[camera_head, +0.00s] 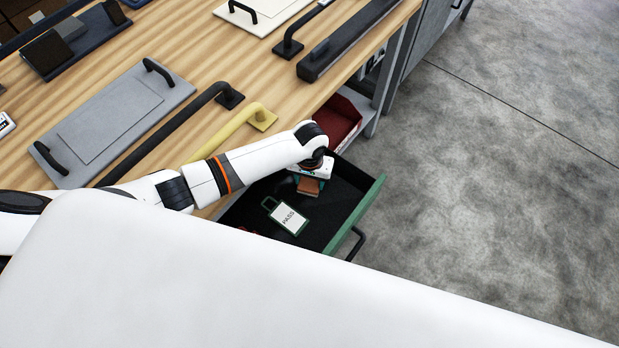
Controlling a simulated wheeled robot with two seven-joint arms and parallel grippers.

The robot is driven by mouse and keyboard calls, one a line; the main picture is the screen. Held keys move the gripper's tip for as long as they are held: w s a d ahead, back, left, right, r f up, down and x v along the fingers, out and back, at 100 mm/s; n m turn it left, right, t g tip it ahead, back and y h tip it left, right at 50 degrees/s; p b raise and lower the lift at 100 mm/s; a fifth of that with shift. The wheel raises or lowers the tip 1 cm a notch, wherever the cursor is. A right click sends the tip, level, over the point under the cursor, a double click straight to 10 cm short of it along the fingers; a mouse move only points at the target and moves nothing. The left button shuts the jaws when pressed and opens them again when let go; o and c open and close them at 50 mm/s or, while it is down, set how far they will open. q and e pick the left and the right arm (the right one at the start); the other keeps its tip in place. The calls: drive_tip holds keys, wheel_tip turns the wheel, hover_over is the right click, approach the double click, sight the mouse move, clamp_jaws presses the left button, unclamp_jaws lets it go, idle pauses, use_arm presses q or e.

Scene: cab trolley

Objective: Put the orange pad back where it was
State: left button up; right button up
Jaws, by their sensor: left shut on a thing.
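The orange pad (310,187), brownish-orange and small, shows at the tip of my left gripper (309,180). The gripper points down over the open drawer (362,212), which has a green front and a dark inside. The gripper is shut on the pad and hides part of it. I cannot tell whether the pad touches the drawer floor. My right gripper is not in view.
A green-edged card marked PASS (287,217) lies in the drawer. A red bin (338,122) stands on the shelf behind it. The wooden bench (205,60) holds a grey tray (118,118) and several handles. Grey floor at the right is clear.

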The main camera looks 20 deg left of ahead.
sight(309, 182)
use_arm(q)
drive_tip(key=shift+f, duration=0.15)
drive_tip(key=o, duration=1)
drive_tip(key=shift+c, duration=0.2)
wheel_tip(309, 182, up, 12)
drive_tip(key=p, duration=0.1)
drive_tip(key=shift+r, duration=0.2)
